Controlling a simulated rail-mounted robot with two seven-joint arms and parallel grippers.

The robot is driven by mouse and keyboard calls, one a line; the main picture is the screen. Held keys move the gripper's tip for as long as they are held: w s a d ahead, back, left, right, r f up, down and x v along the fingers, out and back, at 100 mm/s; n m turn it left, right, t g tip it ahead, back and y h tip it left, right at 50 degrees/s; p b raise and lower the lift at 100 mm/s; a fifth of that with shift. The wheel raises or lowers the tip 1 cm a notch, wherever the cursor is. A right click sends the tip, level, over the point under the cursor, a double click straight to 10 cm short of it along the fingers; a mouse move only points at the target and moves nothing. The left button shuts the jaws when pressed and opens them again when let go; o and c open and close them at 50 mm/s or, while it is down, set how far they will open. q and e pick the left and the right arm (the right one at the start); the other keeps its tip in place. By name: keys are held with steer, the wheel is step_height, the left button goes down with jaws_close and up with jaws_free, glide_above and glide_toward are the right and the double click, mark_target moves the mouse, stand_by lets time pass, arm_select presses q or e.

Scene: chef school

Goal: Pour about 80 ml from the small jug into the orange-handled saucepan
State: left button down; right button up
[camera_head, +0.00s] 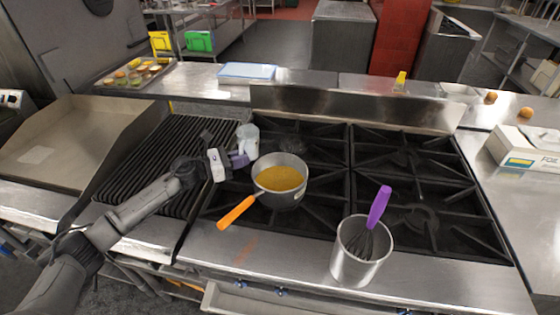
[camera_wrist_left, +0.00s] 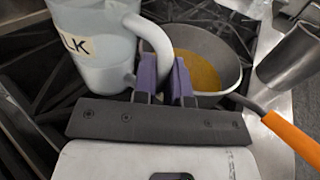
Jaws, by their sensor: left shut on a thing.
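The small jug (camera_head: 249,138) is pale and translucent, with a label ending in "LK" in the left wrist view (camera_wrist_left: 95,50). My left gripper (camera_head: 238,160) is shut on its handle (camera_wrist_left: 152,45), with purple fingers on both sides. The jug is beside the saucepan's far left rim in the head view and looks about upright. No stream shows, and its fill level cannot be told. The orange-handled saucepan (camera_head: 281,198) stands on the stove and holds yellow-brown liquid (camera_head: 280,178). Its orange handle (camera_head: 236,212) points to the front left. My right gripper is not in view.
A metal pot (camera_head: 352,268) with a purple-handled whisk (camera_head: 378,207) stands front right of the saucepan. A ribbed grill (camera_head: 160,160) lies left of the burners. The right burner grates (camera_head: 410,170) are clear. A low steel backsplash (camera_head: 350,108) runs behind the stove.

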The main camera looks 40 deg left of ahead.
arm_select(q)
steer(key=d+m+g+y+p, duration=0.1)
steer(key=m+p, duration=0.1)
steer(key=p, duration=0.4)
steer(key=d+r+m+y+p, duration=0.1)
steer(key=m+y+p, duration=0.1)
steer(key=p, duration=0.5)
steer(key=d+r+m+g+y+p, duration=0.1)
steer(key=m+p, duration=0.3)
steer(key=p, duration=0.3)
steer(key=shift+g, duration=0.3)
steer(key=shift+f+y+p, duration=0.1)
steer(key=shift+y+p, duration=0.2)
steer(key=shift+p, duration=0.05)
steer(key=shift+a+f+m+y+p, duration=0.15)
steer(key=shift+f+m+y+p, duration=0.15)
steer(key=shift+m+p, duration=0.35)
steer(key=shift+s+a+r+p, duration=0.1)
steer(key=shift+r+p, duration=0.05)
steer(key=shift+p, duration=1)
